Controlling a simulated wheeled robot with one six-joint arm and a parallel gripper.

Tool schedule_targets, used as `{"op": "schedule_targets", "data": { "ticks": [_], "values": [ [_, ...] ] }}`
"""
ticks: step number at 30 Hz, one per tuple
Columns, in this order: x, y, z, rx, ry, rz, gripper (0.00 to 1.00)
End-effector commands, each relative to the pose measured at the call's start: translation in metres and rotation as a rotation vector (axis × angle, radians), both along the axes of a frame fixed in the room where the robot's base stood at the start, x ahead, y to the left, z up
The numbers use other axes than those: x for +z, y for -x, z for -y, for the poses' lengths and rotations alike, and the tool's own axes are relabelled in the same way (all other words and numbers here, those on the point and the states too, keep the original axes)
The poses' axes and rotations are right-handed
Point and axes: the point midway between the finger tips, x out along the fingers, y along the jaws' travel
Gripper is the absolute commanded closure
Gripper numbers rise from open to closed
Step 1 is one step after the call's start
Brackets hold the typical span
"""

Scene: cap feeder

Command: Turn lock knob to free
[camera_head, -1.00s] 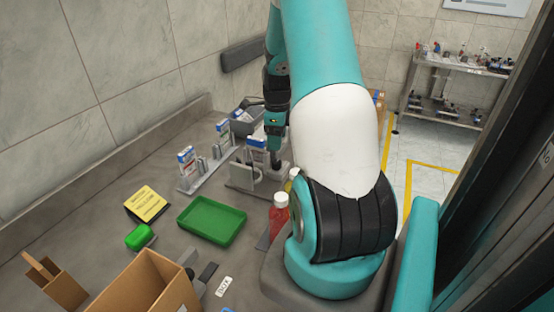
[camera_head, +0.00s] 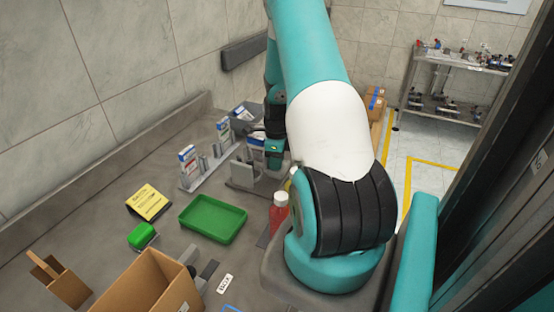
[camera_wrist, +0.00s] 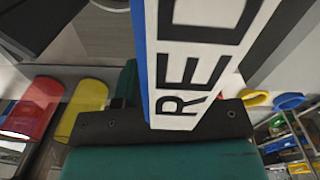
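I cannot make out the lock knob in either view. A grey feeder-like fixture (camera_head: 243,175) stands on the bench beside the arm in the head view. The end of my arm, with my gripper (camera_head: 274,160), is close to its right side, partly hidden by my upper arm. The fingertips cannot be made out. A white and blue box (camera_head: 255,146) stands beside my wrist.
A red bottle (camera_head: 279,212) stands close to my arm's base; it also shows in the wrist view (camera_wrist: 33,108), with a yellow bottle (camera_wrist: 84,108) beside it. A green tray (camera_head: 213,219), a yellow sign (camera_head: 148,202) and a cardboard box (camera_head: 150,285) are on the bench.

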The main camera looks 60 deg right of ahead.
Motion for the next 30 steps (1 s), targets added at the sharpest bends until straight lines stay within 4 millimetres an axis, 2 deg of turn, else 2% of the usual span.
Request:
{"op": "schedule_targets", "data": {
  "ticks": [2,7,18,28,29,30],
  "values": [
    [0.0002,0.0,0.0,0.0,0.0,0.0,0.9],
    [0.0,0.0001,0.0001,-0.037,0.0,0.0,0.9],
    [0.0007,0.0001,0.0004,-0.381,0.001,0.001,0.9],
    [0.0011,0.0,0.0004,-0.4,0.001,0.001,0.9],
    [0.0011,0.0,0.0004,-0.4,0.001,0.001,0.6],
    [0.0011,0.0,0.0004,-0.4,0.001,0.001,0.5]
  ]
}}
